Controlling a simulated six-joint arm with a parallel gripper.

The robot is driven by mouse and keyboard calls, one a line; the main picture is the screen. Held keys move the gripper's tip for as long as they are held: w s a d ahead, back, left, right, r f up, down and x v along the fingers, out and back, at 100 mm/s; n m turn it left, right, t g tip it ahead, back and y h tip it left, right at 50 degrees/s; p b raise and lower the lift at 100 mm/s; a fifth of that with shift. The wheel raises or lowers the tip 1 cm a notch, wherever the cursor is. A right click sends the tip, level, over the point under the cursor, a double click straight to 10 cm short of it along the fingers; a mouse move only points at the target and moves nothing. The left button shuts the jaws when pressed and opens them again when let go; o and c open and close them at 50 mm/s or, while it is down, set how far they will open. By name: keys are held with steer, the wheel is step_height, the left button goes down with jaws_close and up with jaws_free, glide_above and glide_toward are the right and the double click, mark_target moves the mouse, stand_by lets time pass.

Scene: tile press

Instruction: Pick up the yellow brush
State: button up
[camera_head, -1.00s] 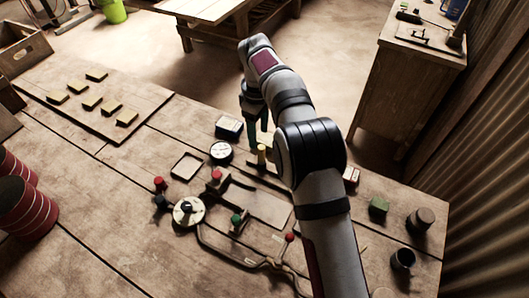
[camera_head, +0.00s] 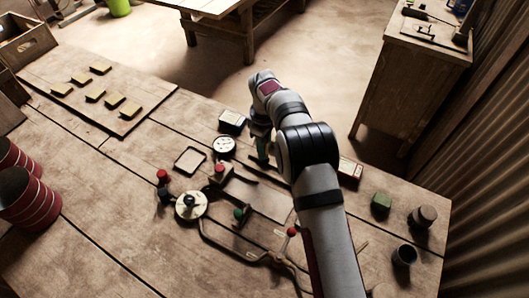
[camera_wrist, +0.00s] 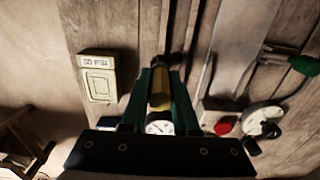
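The yellow brush (camera_wrist: 160,88) shows in the wrist view as a yellow shaft between my two teal fingers, with a dark end beyond it. In the head view my gripper (camera_head: 262,150) points down at the bench beside the press parts and hides the brush. My gripper also shows in the wrist view (camera_wrist: 160,95), with one finger on each side of the brush. The fingers are very near its sides, but I cannot tell whether they touch it.
A round gauge (camera_head: 224,147) and a small box (camera_head: 232,121) stand left of my gripper. The press linkage with red and green knobs (camera_head: 239,213) lies nearer. A green block (camera_head: 381,202) and dark cups (camera_head: 405,255) are at right. A board with yellow tiles (camera_head: 80,79) is far left.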

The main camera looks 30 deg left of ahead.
mark_target(266, 141)
jaws_close()
steer(key=shift+r, duration=0.3)
steer(key=r, duration=0.4)
steer(key=shift+w+d, duration=0.1)
steer(key=shift+d, duration=0.15)
steer(key=w+d+r, duration=0.1)
steer(key=d+r, duration=0.5)
steer(key=d, duration=0.5)
steer(key=shift+w+r, duration=0.2)
steer(key=shift+w, duration=0.2)
